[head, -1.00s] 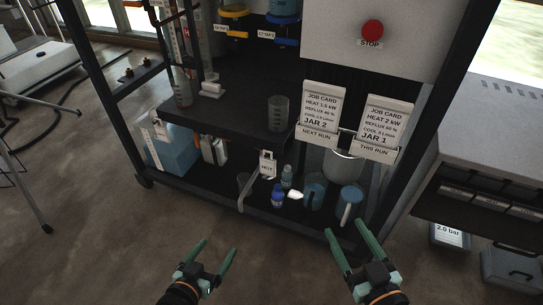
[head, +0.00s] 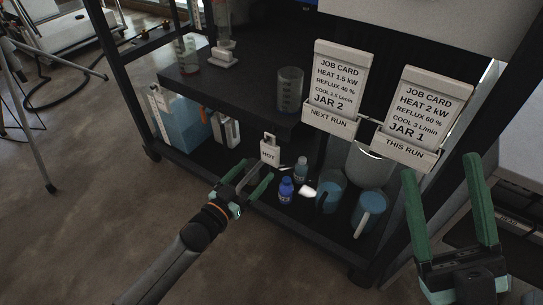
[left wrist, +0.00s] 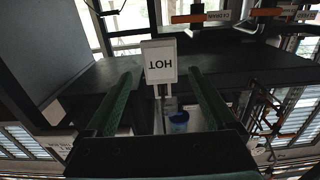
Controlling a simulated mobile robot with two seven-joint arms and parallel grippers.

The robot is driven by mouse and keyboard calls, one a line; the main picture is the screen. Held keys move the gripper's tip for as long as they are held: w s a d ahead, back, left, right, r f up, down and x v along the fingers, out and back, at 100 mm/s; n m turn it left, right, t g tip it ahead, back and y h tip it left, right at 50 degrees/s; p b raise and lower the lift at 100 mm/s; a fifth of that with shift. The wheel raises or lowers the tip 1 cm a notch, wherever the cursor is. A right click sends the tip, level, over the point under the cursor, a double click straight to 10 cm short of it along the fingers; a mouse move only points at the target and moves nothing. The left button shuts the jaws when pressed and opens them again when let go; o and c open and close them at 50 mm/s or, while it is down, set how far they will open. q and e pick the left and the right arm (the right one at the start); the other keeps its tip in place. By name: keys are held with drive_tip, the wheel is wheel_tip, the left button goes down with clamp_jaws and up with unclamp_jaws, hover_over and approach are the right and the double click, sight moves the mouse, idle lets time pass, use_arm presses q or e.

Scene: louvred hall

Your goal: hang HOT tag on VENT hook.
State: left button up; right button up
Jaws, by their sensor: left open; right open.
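The HOT tag (head: 269,154) is a small white plate with black letters, upright by the front edge of the rack's shelf; what holds it up is unclear. My left gripper (head: 260,169) is open just in front of and below it. In the left wrist view the HOT tag (left wrist: 159,62) appears upside down, between and beyond the open fingertips (left wrist: 160,74), with no visible grip on it. My right gripper (head: 440,167) is open and empty at the right, in front of the rack. I cannot make out a hook labelled VENT.
Blue-liquid beakers (head: 368,212) and a blue bottle (head: 286,189) stand on the lower shelf, close right of my left gripper. A glass beaker (head: 289,90) is on the upper shelf. JAR 2 (head: 338,85) and JAR 1 (head: 422,110) cards hang at the right. The floor in front is clear.

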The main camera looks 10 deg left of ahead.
sight(269, 157)
use_arm(q)
drive_tip(key=shift+b+x, duration=1.15)
drive_tip(key=shift+x, duration=2.7)
use_arm(e)
drive_tip(key=shift+w+a+f, duration=0.15)
drive_tip(key=shift+f, duration=1.5)
use_arm(q)
drive_tip(key=shift+f, duration=0.1)
use_arm(e)
drive_tip(key=shift+r, duration=0.2)
use_arm(q)
drive_tip(key=shift+c, duration=0.2)
clamp_jaws()
